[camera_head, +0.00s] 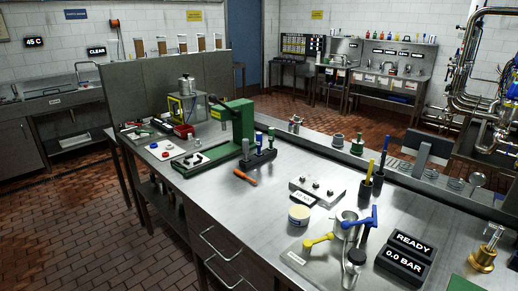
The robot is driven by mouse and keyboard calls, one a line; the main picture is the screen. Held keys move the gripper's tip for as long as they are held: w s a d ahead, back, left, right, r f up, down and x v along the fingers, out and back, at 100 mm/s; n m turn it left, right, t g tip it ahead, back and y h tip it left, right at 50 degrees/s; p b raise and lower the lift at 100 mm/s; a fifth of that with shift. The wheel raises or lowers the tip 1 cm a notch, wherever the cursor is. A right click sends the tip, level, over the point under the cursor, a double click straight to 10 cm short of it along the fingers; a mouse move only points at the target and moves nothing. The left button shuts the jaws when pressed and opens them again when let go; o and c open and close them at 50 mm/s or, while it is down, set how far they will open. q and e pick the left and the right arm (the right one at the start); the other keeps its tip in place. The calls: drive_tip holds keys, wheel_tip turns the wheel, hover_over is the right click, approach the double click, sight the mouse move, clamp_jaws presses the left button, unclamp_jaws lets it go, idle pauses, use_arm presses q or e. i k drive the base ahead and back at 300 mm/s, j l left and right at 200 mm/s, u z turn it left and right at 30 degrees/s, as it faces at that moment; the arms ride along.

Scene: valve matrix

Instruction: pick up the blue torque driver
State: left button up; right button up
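Two upright blue-handled tools could be the blue torque driver, and I cannot tell which one is. Neither of my grippers shows in this view.
The steel workbench (215,192) carries a green press (237,125), an orange-handled tool (245,178) lying flat, a metal fixture plate (317,190), and a valve with blue (360,221) and yellow levers. A black READY display (405,257) stands front right. The bench's front-left middle is bare.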

sight(259, 141)
drive_tip(key=i+j+z, duration=0.1)
drive_tip(key=i+z, duration=0.15)
drive_tip(key=i, duration=0.25)
drive_tip(key=i+j+z, duration=0.25)
drive_tip(key=i, duration=0.25)
